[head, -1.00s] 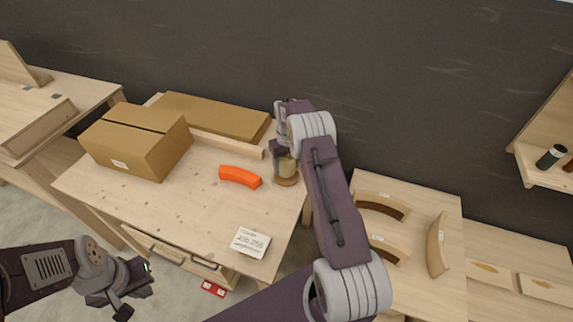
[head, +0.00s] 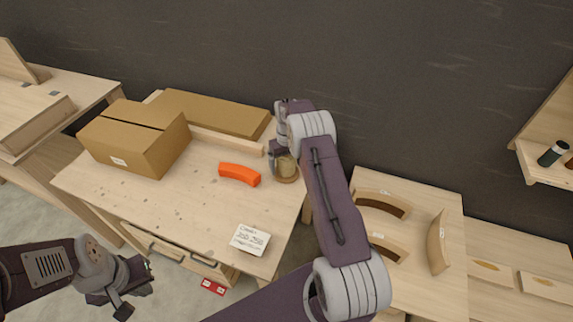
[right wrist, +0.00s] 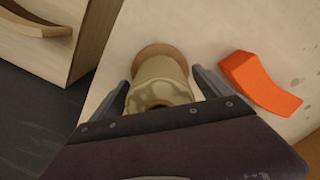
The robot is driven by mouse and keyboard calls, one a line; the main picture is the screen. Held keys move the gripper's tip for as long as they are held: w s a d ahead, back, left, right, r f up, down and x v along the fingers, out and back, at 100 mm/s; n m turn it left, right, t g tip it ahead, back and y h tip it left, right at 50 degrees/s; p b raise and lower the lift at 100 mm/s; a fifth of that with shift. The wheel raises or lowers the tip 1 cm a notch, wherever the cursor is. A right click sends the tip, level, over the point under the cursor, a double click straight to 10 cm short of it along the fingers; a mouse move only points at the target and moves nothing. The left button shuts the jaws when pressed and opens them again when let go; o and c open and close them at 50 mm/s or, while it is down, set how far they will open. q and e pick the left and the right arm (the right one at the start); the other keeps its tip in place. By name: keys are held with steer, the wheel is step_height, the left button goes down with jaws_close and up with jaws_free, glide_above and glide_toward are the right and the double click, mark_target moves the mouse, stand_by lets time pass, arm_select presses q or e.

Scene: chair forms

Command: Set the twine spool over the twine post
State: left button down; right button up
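The twine spool (right wrist: 162,85) is a pale tan cylinder with a dark hole in its near end. It also shows in the head view (head: 287,167), partly hidden by my right arm. It stands on or right at a round wooden base (right wrist: 152,50), at the table's right side. The twine post itself is not visible; the spool hides its place. My right gripper (right wrist: 162,90) is open, with one finger on each side of the spool and a gap showing at both. My left gripper (head: 130,285) hangs at lower left, away from the table; its opening is unclear.
An orange curved block (head: 239,174) lies left of the spool. A cardboard box (head: 140,150) and a flat brown box (head: 215,113) sit further left and back. A white card (head: 251,239) lies near the front edge. Curved wooden parts (head: 438,245) lie on the right table.

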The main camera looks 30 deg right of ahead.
step_height(320, 180, up, 9)
steer(key=shift+b, duration=0.3)
stand_by(0.4)
steer(key=shift+n+t, duration=0.3)
steer(key=shift+t, duration=0.1)
steer(key=r, duration=0.1)
steer(key=w+a+r, duration=0.1)
steer(key=r, duration=0.1)
steer(key=shift+w+a+r, duration=0.3)
steer(key=shift+w+a, duration=0.05)
steer(key=shift+a, duration=0.05)
steer(key=s+a+r+n, duration=0.2)
steer(key=s+a+r, duration=0.55)
steer(key=a, duration=0.25)
steer(key=s+a+f+m, duration=0.1)
steer(key=s+f, duration=0.3)
steer(key=s, duration=0.5)
steer(key=s+a+f, duration=0.2)
steer(key=s+f, duration=0.3)
steer(key=s, duration=0.5)
steer(key=shift+s+a+m, duration=0.2)
steer(key=shift+a+m, duration=0.1)
steer(key=shift+m, duration=0.1)
